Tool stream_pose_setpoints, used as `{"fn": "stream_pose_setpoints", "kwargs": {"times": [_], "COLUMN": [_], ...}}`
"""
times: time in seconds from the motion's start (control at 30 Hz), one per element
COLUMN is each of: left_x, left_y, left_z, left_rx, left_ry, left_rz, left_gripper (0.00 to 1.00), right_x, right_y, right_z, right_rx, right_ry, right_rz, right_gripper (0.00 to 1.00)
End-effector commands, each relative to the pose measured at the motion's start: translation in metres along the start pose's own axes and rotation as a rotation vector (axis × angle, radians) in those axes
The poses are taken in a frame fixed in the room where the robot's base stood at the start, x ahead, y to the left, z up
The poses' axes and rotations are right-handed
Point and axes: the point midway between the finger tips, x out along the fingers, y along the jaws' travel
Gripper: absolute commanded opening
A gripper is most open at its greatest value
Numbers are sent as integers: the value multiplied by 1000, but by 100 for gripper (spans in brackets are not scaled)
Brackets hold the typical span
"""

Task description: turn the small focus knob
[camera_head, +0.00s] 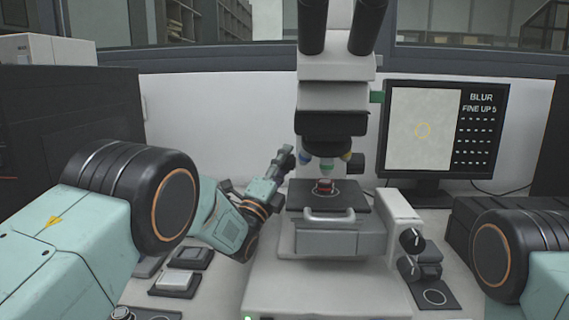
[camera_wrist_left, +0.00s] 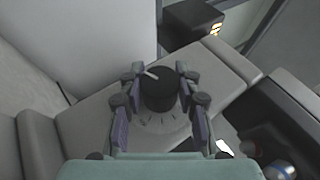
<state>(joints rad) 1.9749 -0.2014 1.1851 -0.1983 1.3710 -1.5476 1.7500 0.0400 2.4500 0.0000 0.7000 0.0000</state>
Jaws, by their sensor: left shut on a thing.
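In the left wrist view a round black knob (camera_wrist_left: 160,90) with a white pointer line stands on a pale surface. Tick marks show on the surface below it. My left gripper (camera_wrist_left: 162,82) has its two fingers around the knob, one on each side, shut on it. The knob there is mostly hidden by the fingers. The monitor (camera_head: 446,130) reads "BLUR" and "FINE UP 5" beside a pale picture with a faint yellow ring.
The microscope stage (camera_head: 328,196) carries a small red sample. Another black knob (camera_head: 412,240) with a white mark sits on the right of the base. Small trays (camera_head: 175,281) lie at the front left. Dark cabinets flank the bench.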

Motion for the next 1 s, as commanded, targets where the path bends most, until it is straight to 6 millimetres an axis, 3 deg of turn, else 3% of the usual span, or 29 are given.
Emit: {"fn": "stream_pose_setpoints", "kwargs": {"times": [0.13, 0.17, 0.43, 0.77, 1.0], "left_x": [-4, -4, -2, -3, -29], "left_y": [6, 6, 3, 2, 3], "left_z": [-3, -3, -2, -1, 0], "left_rx": [-3, -3, -2, -1, -2], "left_ry": [5, 5, 3, 1, 1], "left_rz": [13, 13, 7, 4, 8], "left_gripper": [2, 35, 57, 57, 57], "right_x": [0, 0, 0, 0, 0], "right_y": [0, 0, 0, 0, 0], "right_z": [0, 0, 0, 0, 0], "right_rx": [0, 0, 0, 0, 0], "right_ry": [0, 0, 0, 0, 0], "right_rz": [0, 0, 0, 0, 0], "right_gripper": [57, 57, 57, 57, 57]}}
